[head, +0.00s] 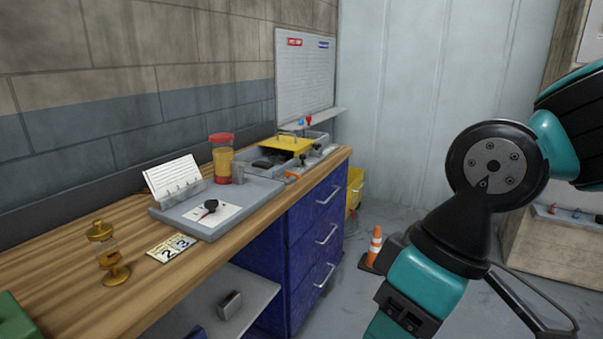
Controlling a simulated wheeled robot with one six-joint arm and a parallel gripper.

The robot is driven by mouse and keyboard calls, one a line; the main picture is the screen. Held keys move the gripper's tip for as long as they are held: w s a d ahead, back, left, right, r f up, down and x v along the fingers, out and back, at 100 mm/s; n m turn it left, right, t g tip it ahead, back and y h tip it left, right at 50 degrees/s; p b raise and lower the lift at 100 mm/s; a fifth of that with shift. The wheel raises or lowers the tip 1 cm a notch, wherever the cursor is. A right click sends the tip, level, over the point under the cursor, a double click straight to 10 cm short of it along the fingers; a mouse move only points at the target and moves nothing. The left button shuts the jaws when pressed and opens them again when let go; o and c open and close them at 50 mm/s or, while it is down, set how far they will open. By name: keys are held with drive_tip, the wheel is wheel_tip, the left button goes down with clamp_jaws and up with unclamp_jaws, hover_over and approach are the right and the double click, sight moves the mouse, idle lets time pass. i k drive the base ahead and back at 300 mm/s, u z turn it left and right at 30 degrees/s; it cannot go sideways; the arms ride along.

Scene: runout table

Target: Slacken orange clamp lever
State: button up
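A small orange part (293,175) shows at the front edge of the wooden workbench (215,262), beside the grey open box. It may be the orange clamp lever, but it is too small for me to tell its shape or its position. My arm crosses the right side of the head view, well to the right of the bench. I cannot make out my gripper's fingers in this view.
A grey tray (240,193) holds a white sheet with a dark knob. A red-lidded jar (222,160) stands behind it. A brass hourglass-like piece (112,272) stands at the front left. A traffic cone (375,245) and a yellow bin (355,185) are on the floor.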

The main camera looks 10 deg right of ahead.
sight(288, 172)
drive_tip(key=z, duration=0.6)
drive_tip(key=i, duration=1.7)
drive_tip(key=u, duration=0.6)
drive_tip(key=i, duration=0.25)
drive_tip(key=u, duration=0.45)
